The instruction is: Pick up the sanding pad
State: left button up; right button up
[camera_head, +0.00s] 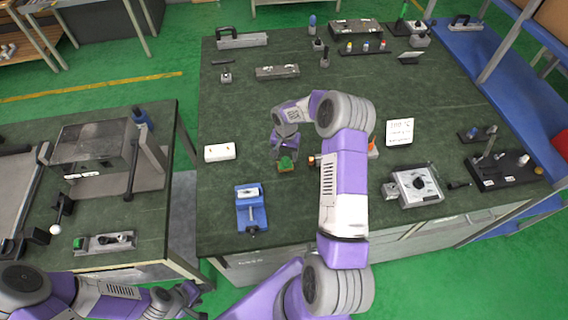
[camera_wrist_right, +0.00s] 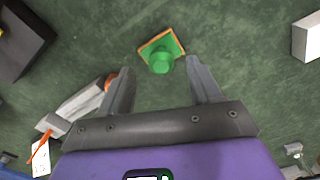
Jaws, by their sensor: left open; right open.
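The sanding pad, a small square orange-edged base with a green top and round green knob, lies on the dark green worktop. It shows in the head view (camera_head: 286,164) and in the right wrist view (camera_wrist_right: 161,57). My right gripper (camera_head: 284,152) is open above the pad. In the right wrist view its fingers (camera_wrist_right: 160,66) stand to either side of the knob, and nothing is held. The exact height gap cannot be told. My left gripper (camera_head: 190,298) is open and empty at the lower left, away from the pad.
A white box (camera_head: 219,152) lies left of the pad, and a blue vise (camera_head: 251,208) stands in front of it. An orange-ended tool (camera_wrist_right: 85,104) lies close to one finger. A grey device (camera_head: 417,187) sits to the right. The worktop behind the pad is mostly clear.

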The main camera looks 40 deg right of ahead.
aim_at(285, 159)
notch_tip(285, 159, down, 5)
jog(key=shift+p, duration=0.3)
jog(key=c, duration=1.1)
